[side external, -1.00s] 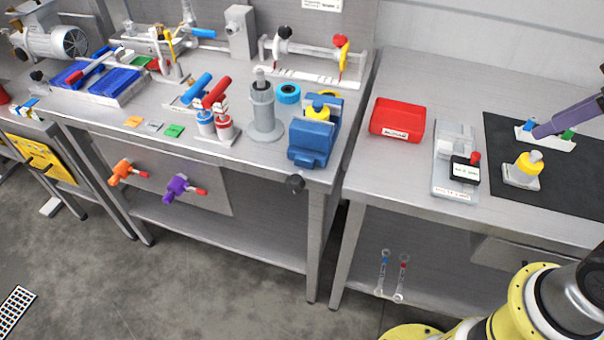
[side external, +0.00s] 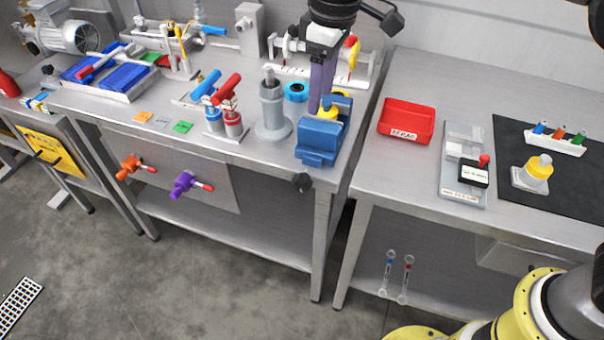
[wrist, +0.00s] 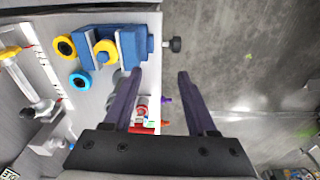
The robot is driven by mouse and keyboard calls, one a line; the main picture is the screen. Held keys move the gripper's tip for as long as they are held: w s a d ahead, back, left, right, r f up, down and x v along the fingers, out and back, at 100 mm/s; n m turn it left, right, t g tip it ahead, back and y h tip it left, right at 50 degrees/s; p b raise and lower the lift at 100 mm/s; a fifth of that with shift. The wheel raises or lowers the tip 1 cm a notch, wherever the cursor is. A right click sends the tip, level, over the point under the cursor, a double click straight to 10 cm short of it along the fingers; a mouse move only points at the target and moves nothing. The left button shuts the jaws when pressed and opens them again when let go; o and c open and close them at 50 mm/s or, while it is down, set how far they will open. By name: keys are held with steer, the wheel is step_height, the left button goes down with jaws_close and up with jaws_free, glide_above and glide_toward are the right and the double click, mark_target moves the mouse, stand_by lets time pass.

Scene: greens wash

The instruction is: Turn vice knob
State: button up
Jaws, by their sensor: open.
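The blue vice (side external: 318,147) sits at the right front corner of the middle bench. Its black knob (side external: 302,182) sticks out past the bench's front edge; the wrist view also shows the knob (wrist: 176,44), clear of my fingers. A yellow ringed part (wrist: 105,50) sits between the vice jaws. My gripper (wrist: 160,73) is open and empty, with two purple fingers pointing down. In the side view my gripper (side external: 318,110) overlaps the back of the vice. I cannot tell its exact height or whether it touches.
A blue ring (side external: 295,91) and a grey cylinder stand (side external: 272,110) are left of the vice. A red bin (side external: 406,121) is on the right bench. Purple (side external: 185,184) and orange (side external: 130,166) valves project from the bench front. The floor before the bench is clear.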

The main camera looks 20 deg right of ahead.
glide_above(302, 176)
step_height(302, 176, down, 6)
steer(key=shift+n+g, duration=0.4)
step_height(302, 176, down, 13)
steer(key=shift+f, duration=0.1)
jaws_close()
